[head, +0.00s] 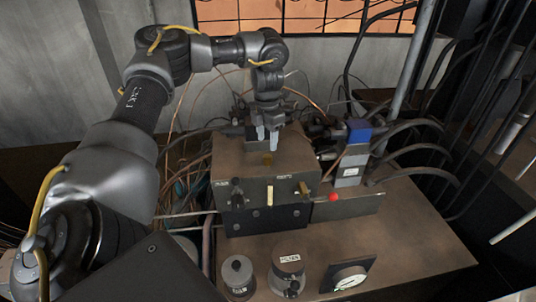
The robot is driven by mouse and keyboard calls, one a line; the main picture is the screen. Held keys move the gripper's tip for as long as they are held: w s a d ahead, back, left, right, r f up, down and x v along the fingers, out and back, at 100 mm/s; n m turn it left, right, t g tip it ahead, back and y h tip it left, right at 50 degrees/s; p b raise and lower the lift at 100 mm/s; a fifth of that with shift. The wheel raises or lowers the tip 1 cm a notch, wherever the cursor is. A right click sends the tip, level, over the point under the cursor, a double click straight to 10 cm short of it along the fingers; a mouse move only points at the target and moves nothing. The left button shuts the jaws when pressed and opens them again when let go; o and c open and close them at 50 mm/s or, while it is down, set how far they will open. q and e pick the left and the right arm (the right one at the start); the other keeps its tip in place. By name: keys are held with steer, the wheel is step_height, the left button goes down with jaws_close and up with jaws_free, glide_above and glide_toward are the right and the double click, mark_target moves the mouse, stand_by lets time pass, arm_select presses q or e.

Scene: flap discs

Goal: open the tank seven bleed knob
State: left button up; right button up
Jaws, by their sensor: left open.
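My left gripper (267,137) points down over the top of a brown metal box (225,165), its two pale fingers apart with nothing seen between them. The box's front face has a dark knob (237,194) on the left, a pale upright piece (270,195) in the middle and a small brass fitting (304,189) on the right. Small labels sit by the front fittings, too small to read, so I cannot tell which is the tank seven bleed knob. My right gripper is not in view.
A red-ball lever (333,196) sticks out right of the box. A blue-topped valve block (355,150) and thick hoses (420,128) crowd the right. Two grey canisters (238,275) (288,268) and a gauge (348,279) stand in front. Thin wires hang behind my gripper.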

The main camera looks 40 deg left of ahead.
mark_target(267, 156)
arm_select(q)
step_height(267, 156, down, 7)
stand_by(0.3)
steer(key=shift+c, duration=0.2)
steer(key=c, duration=0.9)
